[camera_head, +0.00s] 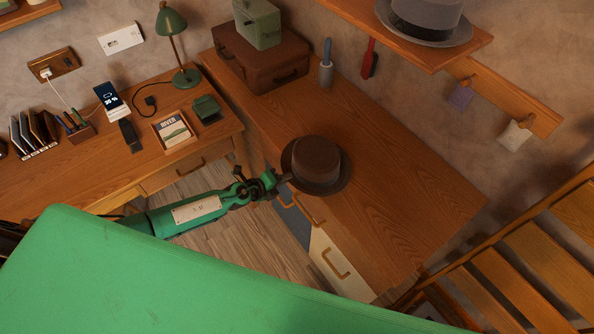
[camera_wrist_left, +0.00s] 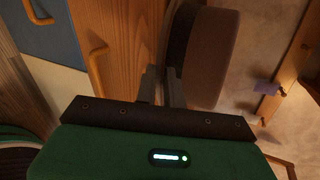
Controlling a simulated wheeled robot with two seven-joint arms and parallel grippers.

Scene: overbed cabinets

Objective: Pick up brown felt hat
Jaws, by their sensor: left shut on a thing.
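The brown felt hat (camera_head: 317,162) is at the left edge of the wooden cabinet top in the head view, with a darker brim around its crown. My left gripper (camera_head: 284,178) reaches it from the left and is shut on the near-left part of the brim. In the left wrist view, the two fingers (camera_wrist_left: 163,85) close on the brim, and the crown of the hat (camera_wrist_left: 213,58) fills the area just beyond them. I cannot tell whether the hat touches the cabinet top. My right gripper is not in view.
The cabinet top (camera_head: 400,200) is clear right of the hat. A brown suitcase (camera_head: 262,62) with a green case and a brush in a holder (camera_head: 326,72) stand behind. A grey hat (camera_head: 425,22) sits on a wall shelf. A desk (camera_head: 75,180) is at left, a ladder (camera_head: 520,270) at right.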

